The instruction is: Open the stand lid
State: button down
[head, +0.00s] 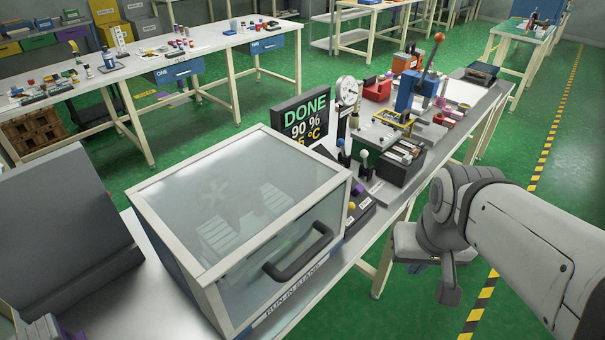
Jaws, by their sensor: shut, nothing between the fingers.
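The run-in stand (207,291) is a blue and grey box on the near workbench, at the lower centre of the head view. Its lid (240,200) has clear panels in a pale frame and lies closed over the box. A dark bar handle (298,254) is on the lid's front panel. A wheel-like part and slatted pieces show faintly through the top panel. My gripper (448,292) is to the right of the stand, beyond the bench's edge, apart from the handle. It is shut and appears empty; its fingers are small in this view.
A display (302,117) reading DONE and 90 % stands behind the stand. Small levers (364,160), a dial gauge (347,91) and a blue press (408,92) crowd the bench beyond. A grey panel (60,235) stands at left. Green floor is open at right.

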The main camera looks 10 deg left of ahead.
aim_at(331, 195)
jog(key=z, duration=0.5)
jog(key=k, duration=0.6)
jog(key=u, duration=1.6)
